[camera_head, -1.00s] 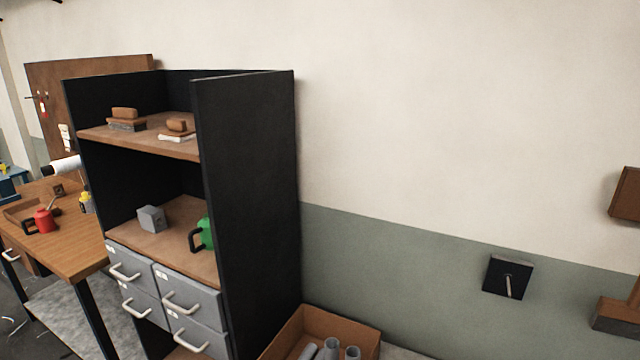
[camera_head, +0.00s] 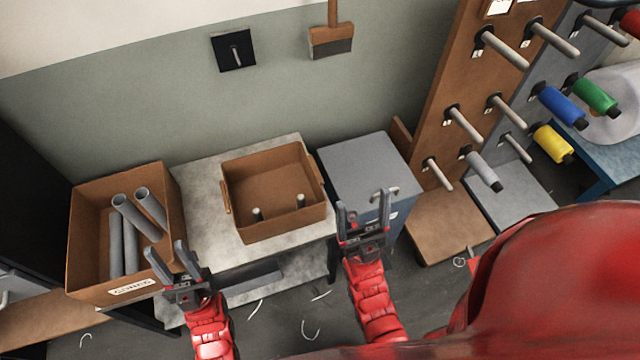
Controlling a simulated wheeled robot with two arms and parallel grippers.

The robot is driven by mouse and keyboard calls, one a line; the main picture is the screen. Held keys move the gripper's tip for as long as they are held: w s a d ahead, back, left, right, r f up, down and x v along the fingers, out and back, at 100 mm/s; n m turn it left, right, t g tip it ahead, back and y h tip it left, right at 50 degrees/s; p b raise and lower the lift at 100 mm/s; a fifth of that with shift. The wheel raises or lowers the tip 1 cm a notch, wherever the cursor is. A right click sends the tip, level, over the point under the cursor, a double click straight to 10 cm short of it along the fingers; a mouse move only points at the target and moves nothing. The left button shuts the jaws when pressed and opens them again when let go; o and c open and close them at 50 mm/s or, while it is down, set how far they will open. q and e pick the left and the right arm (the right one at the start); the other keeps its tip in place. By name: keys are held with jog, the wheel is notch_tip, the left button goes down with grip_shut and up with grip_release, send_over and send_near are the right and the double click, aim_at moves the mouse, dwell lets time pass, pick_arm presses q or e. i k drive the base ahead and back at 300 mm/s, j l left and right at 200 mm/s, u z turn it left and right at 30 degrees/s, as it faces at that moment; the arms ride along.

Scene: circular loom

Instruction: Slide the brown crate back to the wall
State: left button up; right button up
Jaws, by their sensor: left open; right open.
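The brown crate (camera_head: 285,228) sits upright on a pale grey table (camera_head: 205,235), with a strip of bare tabletop between it and the wall (camera_head: 150,110). It has a handle on its left side and seemingly one on its right. Two small pale-topped pegs or spools stand inside it. My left gripper (camera_head: 167,258) is open and empty, in front and left of the crate, near the box of tubes. My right gripper (camera_head: 364,205) is open and empty, right of the crate, in front of the grey cabinet. Neither appears to touch the crate.
A cardboard box (camera_head: 85,285) with several grey tubes is left of the table. A grey cabinet (camera_head: 362,165) stands to the right. A brush (camera_head: 331,42) and a black plate with a peg (camera_head: 233,50) are on the wall. A pegboard with spools (camera_head: 450,80) stands at right.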

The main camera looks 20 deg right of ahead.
aim_at(271, 181)
jog(key=i+l, duration=0.2)
jog(key=l, duration=0.2)
jog(key=i+l, duration=0.2)
jog(key=l, duration=0.2)
jog(key=i+l, duration=0.2)
jog(key=l, duration=0.15)
